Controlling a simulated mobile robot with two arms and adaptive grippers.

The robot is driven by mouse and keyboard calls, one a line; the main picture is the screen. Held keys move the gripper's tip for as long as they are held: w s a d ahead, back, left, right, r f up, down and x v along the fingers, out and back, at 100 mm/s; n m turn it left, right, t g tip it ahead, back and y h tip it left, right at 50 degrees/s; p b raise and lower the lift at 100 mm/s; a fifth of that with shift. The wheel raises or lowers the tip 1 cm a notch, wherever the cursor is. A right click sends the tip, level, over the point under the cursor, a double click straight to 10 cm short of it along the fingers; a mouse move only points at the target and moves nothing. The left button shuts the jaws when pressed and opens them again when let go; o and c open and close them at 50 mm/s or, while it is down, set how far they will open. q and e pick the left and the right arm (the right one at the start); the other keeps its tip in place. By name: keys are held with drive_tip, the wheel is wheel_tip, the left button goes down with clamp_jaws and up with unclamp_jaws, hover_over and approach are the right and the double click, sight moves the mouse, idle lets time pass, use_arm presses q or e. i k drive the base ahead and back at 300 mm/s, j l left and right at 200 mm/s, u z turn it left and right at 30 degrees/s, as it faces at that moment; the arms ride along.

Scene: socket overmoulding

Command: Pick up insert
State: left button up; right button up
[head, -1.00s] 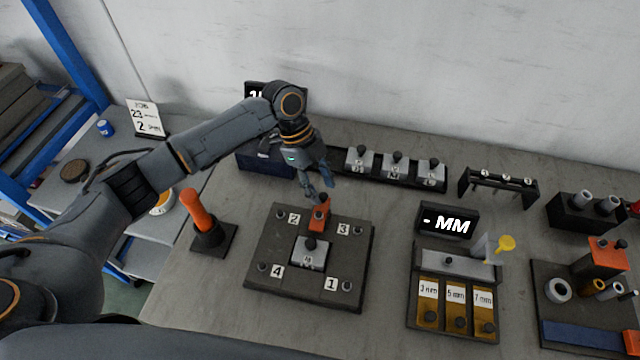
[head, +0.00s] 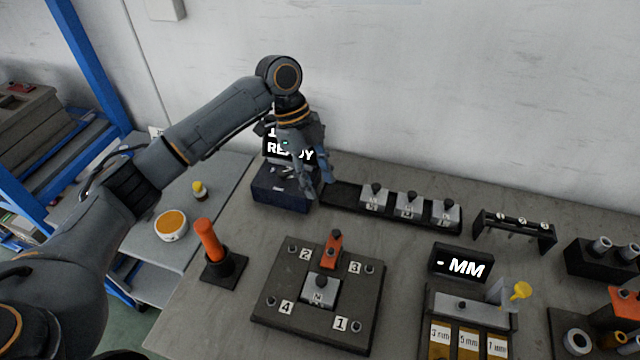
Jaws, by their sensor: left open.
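My left gripper (head: 318,188) is open with its fingers pointing down. It hangs at the right side of a dark blue box (head: 278,194), near the left end of a dark rail (head: 342,198). Some small light pieces (head: 283,171) show in the box, too small to identify. Several silver blocks (head: 409,205) with dark knobs sit on the rail, to the right of the gripper. Another silver block (head: 320,291) sits in the middle of a dark plate (head: 290,325) with corners numbered 1 to 4. I cannot tell which piece is the insert. My right gripper is not in view.
A READY display (head: 285,150) stands behind the box, partly hidden by my gripper. An orange clamp (head: 333,250) stands on the plate's back edge. An orange-handled tool (head: 208,240) stands upright at left. A MM display (head: 460,265) and small rack (head: 515,228) stand at right.

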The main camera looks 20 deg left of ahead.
sight(321, 291)
drive_tip(key=k+j, duration=0.3)
drive_tip(key=k, duration=0.15)
drive_tip(key=k+j, duration=0.25)
drive_tip(key=k, duration=0.2)
drive_tip(key=k+j, duration=0.3)
drive_tip(key=k, duration=0.2)
